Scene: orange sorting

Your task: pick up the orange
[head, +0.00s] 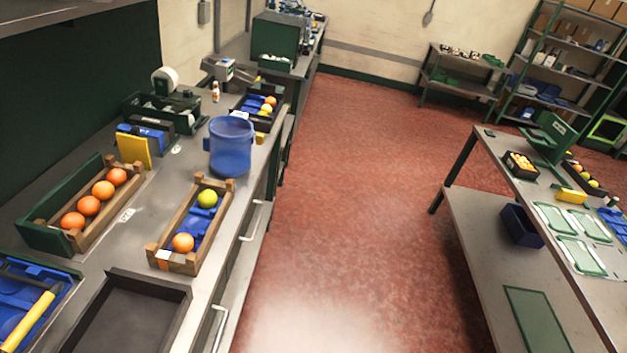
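Several oranges (103,189) lie in a row in a wooden crate with a green side (44,237) on the left counter. A smaller wooden crate (218,236) to its right holds one orange (183,243) at its near end, a yellow-green fruit (207,198) at its far end and blue lining between them. More orange and yellow fruit (268,104) sits in a dark crate further back. My gripper does not show in the view.
A blue bucket (231,148) stands behind the smaller crate. An empty dark tray (128,318) and a blue bin with a yellow-handled tool (30,318) are in front. Red floor (345,220) lies open between the left counter and the right table (475,250).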

